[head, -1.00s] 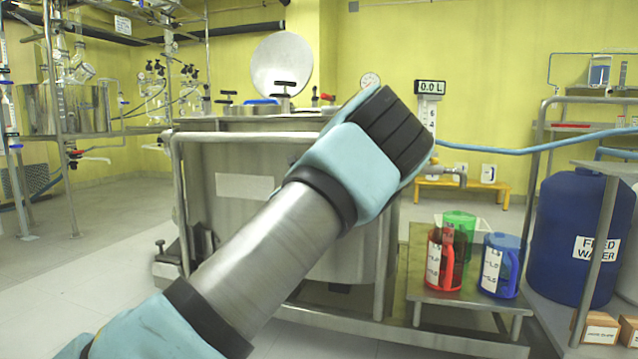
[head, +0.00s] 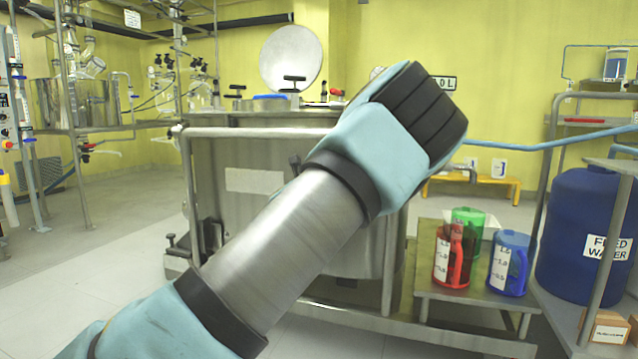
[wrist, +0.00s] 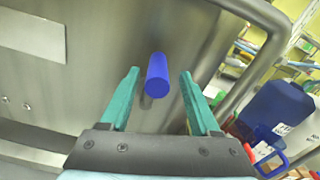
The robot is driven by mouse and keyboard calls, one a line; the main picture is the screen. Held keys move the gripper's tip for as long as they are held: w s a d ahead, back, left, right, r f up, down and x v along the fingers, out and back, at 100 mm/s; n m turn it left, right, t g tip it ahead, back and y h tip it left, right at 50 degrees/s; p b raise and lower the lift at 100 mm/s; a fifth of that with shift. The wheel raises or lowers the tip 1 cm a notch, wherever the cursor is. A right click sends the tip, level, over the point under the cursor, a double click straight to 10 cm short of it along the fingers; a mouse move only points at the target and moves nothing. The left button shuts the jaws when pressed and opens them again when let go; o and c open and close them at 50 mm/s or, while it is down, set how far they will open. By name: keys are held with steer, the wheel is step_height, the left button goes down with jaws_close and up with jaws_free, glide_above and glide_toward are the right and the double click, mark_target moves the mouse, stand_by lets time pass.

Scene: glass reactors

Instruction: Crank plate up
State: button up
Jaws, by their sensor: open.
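In the wrist view, my gripper (wrist: 160,72) has its two teal fingers spread apart. A blue cylindrical handle (wrist: 157,76) appears between them, with a visible gap on each side. It stands out in front of the grey steel wall of the vessel (wrist: 100,60). What the handle is fixed to is not visible. In the head view, my forearm and wrist cover the front of the steel vessel (head: 235,150), and the fingers and the handle are hidden. I cannot tell which part is the plate.
A steel rail (head: 260,132) runs across the vessel's front. To the right, a low steel stand holds a red jug (head: 452,255), a blue jug (head: 508,263) and a green jug (head: 468,217). A blue water drum (head: 590,225) stands farther right. Floor at left is clear.

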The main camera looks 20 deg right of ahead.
steer(key=p+v, duration=0.1)
steer(key=v, duration=0.5)
stand_by(0.3)
steer(key=w+a+f+n+g+y+p, duration=0.15)
steer(key=a+f+n+y, duration=0.35)
steer(key=a+n, duration=0.65)
steer(key=w+a+f+n+g+y+p, duration=0.15)
steer(key=a+f+n+y, duration=0.4)
steer(key=a+n, duration=0.6)
steer(key=s+a+r+n+g+y+p, duration=0.1)
steer(key=s+a+n+g, duration=0.3)
steer(key=s+a+n, duration=0.65)
steer(key=s+a+n+g+y+p, duration=0.1)
steer(key=s+a+n+g, duration=0.45)
steer(key=s, duration=0.75)
step_height(320, 180, up, 38)
steer(key=n+p, duration=0.1)
steer(key=p, duration=3.6)
steer(key=shift+s+a+r+n+t, duration=0.2)
steer(key=shift+s+n+t, duration=0.1)
steer(key=shift+s+t, duration=0.15)
